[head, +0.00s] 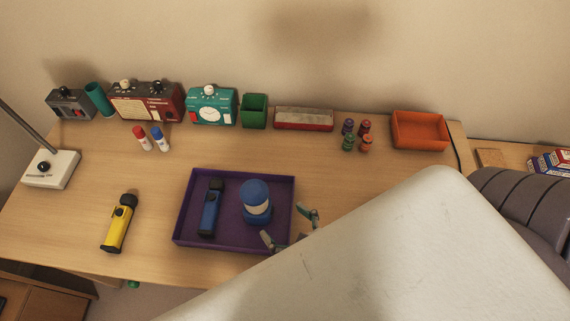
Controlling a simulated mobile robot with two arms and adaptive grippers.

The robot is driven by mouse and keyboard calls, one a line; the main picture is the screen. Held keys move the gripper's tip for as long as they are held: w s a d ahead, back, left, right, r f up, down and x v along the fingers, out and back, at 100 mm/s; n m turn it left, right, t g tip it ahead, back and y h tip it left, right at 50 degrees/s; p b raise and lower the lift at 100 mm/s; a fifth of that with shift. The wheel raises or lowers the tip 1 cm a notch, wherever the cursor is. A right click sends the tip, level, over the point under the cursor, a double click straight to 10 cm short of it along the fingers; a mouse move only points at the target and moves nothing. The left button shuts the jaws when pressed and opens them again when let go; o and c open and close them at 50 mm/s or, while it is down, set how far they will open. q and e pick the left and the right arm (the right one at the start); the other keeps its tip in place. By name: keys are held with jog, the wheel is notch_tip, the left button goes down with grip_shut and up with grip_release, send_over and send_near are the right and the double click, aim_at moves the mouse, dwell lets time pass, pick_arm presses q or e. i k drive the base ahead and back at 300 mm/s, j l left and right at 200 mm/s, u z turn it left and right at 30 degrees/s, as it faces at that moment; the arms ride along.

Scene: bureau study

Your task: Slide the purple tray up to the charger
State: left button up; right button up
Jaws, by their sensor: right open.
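The purple tray (184,214) lies on the wooden desk near its front edge. It holds a blue flashlight (211,206) and a blue lantern-like item with a pale band (256,202). My right gripper (289,228) is open at the tray's right front corner, one finger over the tray's front right part and the other just outside its right wall. I cannot tell whether it touches the tray. The charger is not clearly identifiable; a grey box (70,104), a maroon device (146,103) and a teal device (211,106) stand along the back. My left gripper is not in view.
A yellow flashlight (119,223) lies left of the tray. Red and blue markers (158,139), a green cup (254,112), a red-edged box (303,119), small colored figures (348,142) and an orange bin (420,131) stand behind. Bare desk lies between. My arm hides the front right.

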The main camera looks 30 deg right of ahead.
aim_at(233, 233)
jog(key=k+l, duration=0.15)
jog(key=k, duration=0.35)
jog(key=k+l, duration=0.1)
jog(key=k, duration=0.4)
